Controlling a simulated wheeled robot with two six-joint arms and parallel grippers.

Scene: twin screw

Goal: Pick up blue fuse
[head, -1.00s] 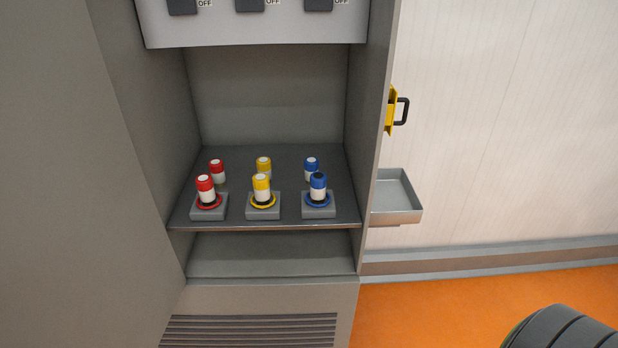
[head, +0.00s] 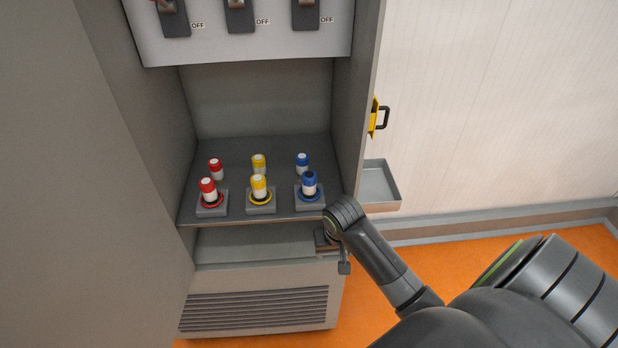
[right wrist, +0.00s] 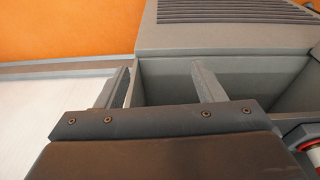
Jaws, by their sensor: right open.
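Two blue-and-white fuses stand on the right of the cabinet shelf in the head view. The front blue fuse (head: 309,184) is upright in a grey socket block with a blue ring (head: 311,201). The rear blue fuse (head: 302,162) stands just behind it. My right gripper (head: 333,252) is below and in front of the shelf's right front edge, apart from the blue fuses. In the right wrist view its two fingers (right wrist: 162,84) are spread, with nothing between them. My left gripper is not in view.
Red fuses (head: 208,188) and yellow fuses (head: 259,185) stand left of the blue ones. The shelf (head: 232,214) sits between cabinet walls, under a switch panel (head: 270,45). A grey tray (head: 381,187) hangs outside the right wall. A red-and-white part (right wrist: 313,155) shows at the wrist view's edge.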

